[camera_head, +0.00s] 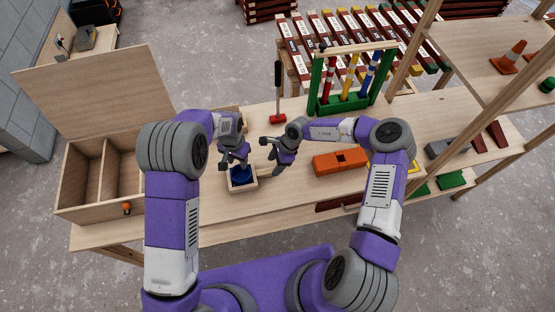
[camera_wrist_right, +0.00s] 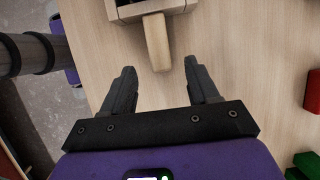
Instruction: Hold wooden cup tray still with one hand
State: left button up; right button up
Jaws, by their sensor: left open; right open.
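The wooden cup tray (camera_head: 244,188) is a small light box on the bench, with a blue cup (camera_head: 239,177) in it. My left gripper (camera_head: 237,163) is open, right over the cup and tray; it hides part of both. My right gripper (camera_head: 271,157) is open and empty, just right of the tray. In the right wrist view, the tray (camera_wrist_right: 120,10) shows at the top edge. Its wooden handle (camera_wrist_right: 156,42) points down towards my right gripper (camera_wrist_right: 160,80), its end between the two fingertips and touching neither.
An open wooden box (camera_head: 95,200) with compartments stands at the left. A red-based mallet (camera_head: 277,118) and a green rack (camera_head: 345,103) with coloured tools stand behind. An orange block (camera_head: 340,162) lies to the right. Shelves (camera_head: 480,60) rise at the far right.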

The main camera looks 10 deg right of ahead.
jog(key=shift+x, duration=2.6)
grip_shut()
pick_arm(q)
jog(key=shift+w+a+r, duration=0.1)
jog(key=shift+a+r, duration=0.05)
jog(key=shift+c, duration=0.9)
jog(key=n, duration=0.3)
send_over(241, 176)
jog(key=a, duration=0.3)
jog(key=shift+d+f, duration=0.1)
jog(key=shift+f, duration=4.35)
